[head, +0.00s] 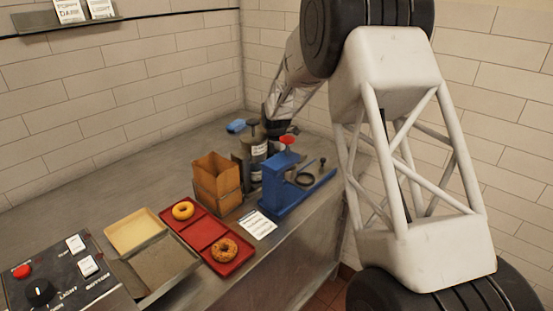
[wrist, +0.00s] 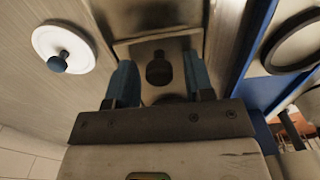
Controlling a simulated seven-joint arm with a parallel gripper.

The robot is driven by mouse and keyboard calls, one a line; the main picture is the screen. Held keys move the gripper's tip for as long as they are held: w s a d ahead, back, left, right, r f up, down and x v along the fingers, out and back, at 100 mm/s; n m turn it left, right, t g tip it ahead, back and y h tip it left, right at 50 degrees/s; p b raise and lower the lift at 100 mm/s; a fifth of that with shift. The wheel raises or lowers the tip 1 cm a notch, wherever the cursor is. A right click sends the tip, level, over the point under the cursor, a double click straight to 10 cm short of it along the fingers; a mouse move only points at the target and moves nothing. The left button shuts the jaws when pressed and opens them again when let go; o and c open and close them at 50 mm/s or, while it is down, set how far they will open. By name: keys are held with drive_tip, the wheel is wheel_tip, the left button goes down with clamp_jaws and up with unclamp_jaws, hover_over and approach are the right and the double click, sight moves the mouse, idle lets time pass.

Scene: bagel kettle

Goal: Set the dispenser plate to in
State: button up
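My gripper (head: 278,125) is at the back corner of the counter, by a metal canister (head: 258,152) with a dark top and a blue stand (head: 284,185). In the wrist view my gripper (wrist: 160,82) has its two bluish fingers wide apart. Between them shows a metal plate-like part (wrist: 128,50) with a dark knob or slot (wrist: 158,70); I cannot tell which. It looks like part of the dispenser, but whether the plate is in or out is unclear. No finger visibly grips it. In the head view the fingertips are mostly hidden.
A cardboard box (head: 213,178) stands left of the canister. A red tray (head: 210,237) holds two bagels. A control panel (head: 62,280) is at front left. In the wrist view, a white disc (wrist: 64,50) is left of the fingers and a blue frame (wrist: 255,55) close right.

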idle(0.3)
drive_tip(key=shift+r, duration=3.9)
drive_tip(key=shift+d+r, duration=0.1)
drive_tip(key=shift+r, duration=0.1)
drive_tip(key=s+d+r+m+t, duration=0.1)
drive_tip(key=s+d+r+m, duration=0.3)
drive_tip(key=s+r+m, duration=0.5)
drive_tip(key=s+d+r+m+t, duration=0.1)
drive_tip(key=s+d+r+m, duration=0.15)
drive_tip(key=s+r, duration=0.8)
drive_tip(key=s+d+f+m, duration=0.1)
drive_tip(key=s+f+m, duration=0.2)
drive_tip(key=s, duration=0.9)
drive_tip(key=s+d+f+m, duration=0.2)
drive_tip(key=s+m, duration=0.5)
drive_tip(key=s, duration=0.6)
drive_tip(key=s+d+f+m, duration=0.2)
drive_tip(key=s+m, duration=0.3)
drive_tip(key=s, duration=0.8)
drive_tip(key=shift+s+d+f+m+t, duration=0.2)
drive_tip(key=shift+f+m+t, duration=0.15)
drive_tip(key=shift+f, duration=0.5)
